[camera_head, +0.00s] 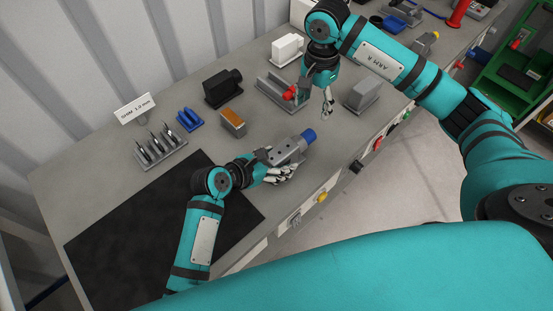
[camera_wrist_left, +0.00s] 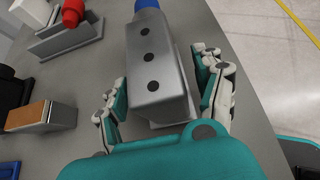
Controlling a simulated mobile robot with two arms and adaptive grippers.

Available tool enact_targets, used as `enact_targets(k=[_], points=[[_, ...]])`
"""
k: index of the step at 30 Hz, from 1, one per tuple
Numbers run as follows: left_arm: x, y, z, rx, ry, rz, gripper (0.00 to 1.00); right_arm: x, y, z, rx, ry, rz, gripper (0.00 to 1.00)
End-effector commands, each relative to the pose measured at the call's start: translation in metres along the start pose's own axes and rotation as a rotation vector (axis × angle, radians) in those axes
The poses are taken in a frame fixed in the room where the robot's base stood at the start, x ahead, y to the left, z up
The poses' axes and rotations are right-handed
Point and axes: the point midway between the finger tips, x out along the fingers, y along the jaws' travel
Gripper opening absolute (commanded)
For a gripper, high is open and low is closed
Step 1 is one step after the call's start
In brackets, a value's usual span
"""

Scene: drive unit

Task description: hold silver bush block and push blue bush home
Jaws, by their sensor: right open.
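The silver bush block (camera_head: 287,151) stands on the grey bench, with the blue bush (camera_head: 308,135) sticking out of its far right end. In the left wrist view the block (camera_wrist_left: 158,75) shows three dark holes on top, and the blue bush (camera_wrist_left: 147,4) is cut off at the top edge.
A grey fixture with a red part (camera_head: 284,90) stands behind my right gripper. A grey block (camera_head: 362,93) is to its right. An orange-topped block (camera_head: 232,122), a black block (camera_head: 222,88) and a pin rack (camera_head: 160,148) are to the left. A black mat (camera_head: 120,250) lies front left.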

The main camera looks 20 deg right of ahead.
Motion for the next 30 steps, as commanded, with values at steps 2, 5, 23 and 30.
enact_targets(k=[2,5,23,30], points=[[0.000,0.000,0.000,0.000,-0.001,0.000,0.69,0.000,0.000,0.000,0.000,0.000,0.000,0.59],[0.000,0.000,0.001,0.000,-0.001,0.000,0.69,0.000,0.000,0.000,0.000,0.000,0.000,0.59],[-0.094,0.000,0.000,0.001,0.000,0.003,0.69,0.000,0.000,0.000,0.000,0.000,0.000,0.59],[-0.118,0.000,0.000,-0.001,0.000,0.001,0.69,0.000,0.000,0.000,0.000,0.000,0.000,0.59]])
